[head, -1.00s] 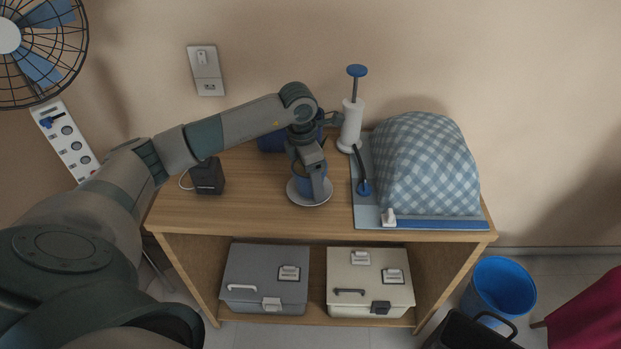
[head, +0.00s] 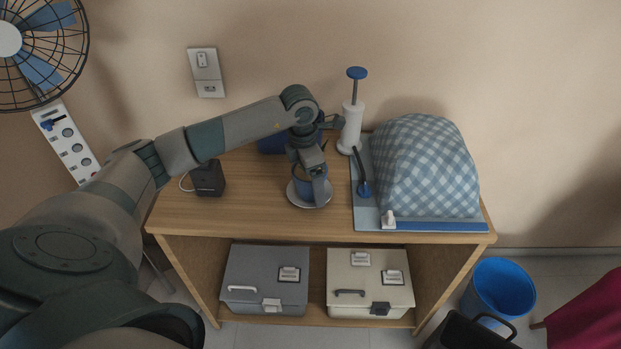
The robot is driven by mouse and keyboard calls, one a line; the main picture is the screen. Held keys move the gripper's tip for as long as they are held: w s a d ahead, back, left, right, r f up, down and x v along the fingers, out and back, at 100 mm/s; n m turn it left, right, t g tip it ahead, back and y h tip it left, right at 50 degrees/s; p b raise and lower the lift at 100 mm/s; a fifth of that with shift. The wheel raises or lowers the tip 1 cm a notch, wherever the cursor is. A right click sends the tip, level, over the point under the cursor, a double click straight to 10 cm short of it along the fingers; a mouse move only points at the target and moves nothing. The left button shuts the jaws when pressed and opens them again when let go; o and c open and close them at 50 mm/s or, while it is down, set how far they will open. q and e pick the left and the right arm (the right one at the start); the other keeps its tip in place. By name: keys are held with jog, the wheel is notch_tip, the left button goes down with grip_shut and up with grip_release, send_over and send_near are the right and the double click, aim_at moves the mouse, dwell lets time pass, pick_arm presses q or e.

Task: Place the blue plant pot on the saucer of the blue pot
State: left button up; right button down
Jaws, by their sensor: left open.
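The blue plant pot (head: 300,184) is on the tabletop's middle, over a light grey saucer (head: 310,204). The saucer's rim shows around the pot's lower part. Whether the pot's base rests flat on it is hidden. My left gripper (head: 318,184) reaches down from above at the pot; it is open, with one finger in front of the pot's right side. The other finger is hidden. My right gripper is out of view.
A blue object (head: 272,144) stands behind my left wrist. A white pump (head: 351,125) and a checked cloth-covered bundle (head: 425,165) on a blue-grey board (head: 366,215) stand to the right. A dark box (head: 208,178) is at the left. The table's front strip (head: 250,226) is clear.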

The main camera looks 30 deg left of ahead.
pick_arm(q)
jog(key=shift+s+r, duration=0.1)
jog(key=shift+r, duration=0.1)
jog(key=r+b, duration=0.1)
jog(key=r, duration=0.6)
jog(key=a+r+b, duration=0.1)
jog(key=r, duration=0.2)
jog(key=shift+s+r+b, duration=0.25)
jog(key=shift+r+b, duration=0.1)
jog(key=shift+s+r, duration=0.1)
jog(key=shift+r, duration=0.6)
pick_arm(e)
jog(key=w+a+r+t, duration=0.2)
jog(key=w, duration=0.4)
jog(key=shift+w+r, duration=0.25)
